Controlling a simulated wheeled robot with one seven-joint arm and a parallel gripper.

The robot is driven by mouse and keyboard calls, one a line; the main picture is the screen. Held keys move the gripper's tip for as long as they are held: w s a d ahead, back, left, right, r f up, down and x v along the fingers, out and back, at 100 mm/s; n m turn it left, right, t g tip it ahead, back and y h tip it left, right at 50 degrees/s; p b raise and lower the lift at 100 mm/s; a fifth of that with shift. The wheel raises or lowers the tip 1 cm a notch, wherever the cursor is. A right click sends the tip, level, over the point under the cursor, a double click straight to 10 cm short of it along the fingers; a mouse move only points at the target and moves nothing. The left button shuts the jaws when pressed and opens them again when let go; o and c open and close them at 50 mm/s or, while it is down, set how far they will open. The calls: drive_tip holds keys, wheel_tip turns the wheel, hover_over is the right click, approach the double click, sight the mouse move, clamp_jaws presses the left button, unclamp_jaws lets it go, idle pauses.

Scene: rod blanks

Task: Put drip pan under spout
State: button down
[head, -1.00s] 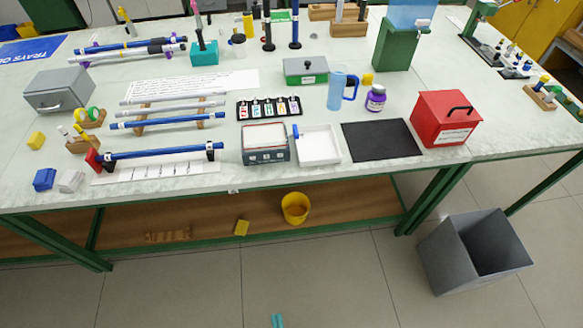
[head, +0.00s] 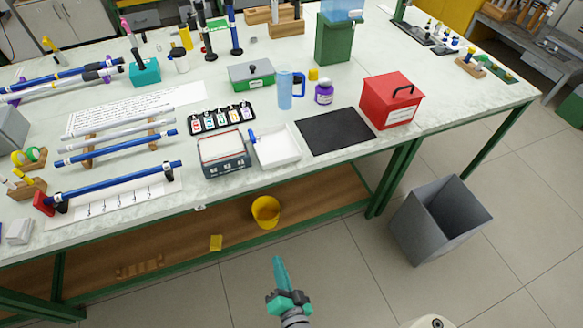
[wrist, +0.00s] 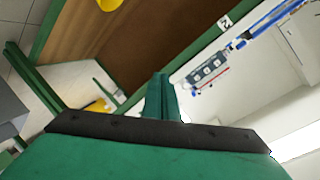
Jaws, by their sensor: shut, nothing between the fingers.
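My gripper (head: 279,264) is in front of the bench, low over the floor, with its teal fingers together and empty. The shut fingers also show in the wrist view (wrist: 161,95). A white shallow tray (head: 285,157) lies near the bench's front edge, with a small blue item at its left side; it may be the drip pan, but I cannot be sure. A green stand (head: 333,42) with a pale blue tank (head: 341,9) on top stands at the back, with a small white fitting that looks like the spout (head: 355,15). My gripper is well apart from these.
A black mat (head: 335,131) and a red box (head: 391,102) lie right of the white tray. A grey-blue tin (head: 224,163) stands left of it. A blue jug (head: 285,91) and a purple jar (head: 324,94) stand behind. A grey bin (head: 408,224) is on the floor at right.

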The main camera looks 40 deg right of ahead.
drive_tip(key=w+d+r+m+t+h, duration=0.1)
drive_tip(key=w+d+r+m, duration=0.1)
drive_tip(key=w+d+m, duration=0.6)
drive_tip(key=t, duration=0.2)
approach(289, 159)
drive_tip(key=shift+h, duration=0.3)
drive_tip(key=w+d, duration=0.1)
drive_tip(key=d, duration=0.1)
drive_tip(key=w+d, duration=0.1)
drive_tip(key=shift+w+d, duration=0.2)
drive_tip(key=shift+d, duration=0.2)
drive_tip(key=shift+w+a, duration=0.3)
drive_tip(key=shift+w, duration=0.2)
drive_tip(key=shift+w+a, duration=0.35)
drive_tip(key=shift+w, duration=0.2)
drive_tip(key=shift+w+a, duration=0.3)
drive_tip(key=shift+w, duration=0.35)
drive_tip(key=shift+w, duration=0.15)
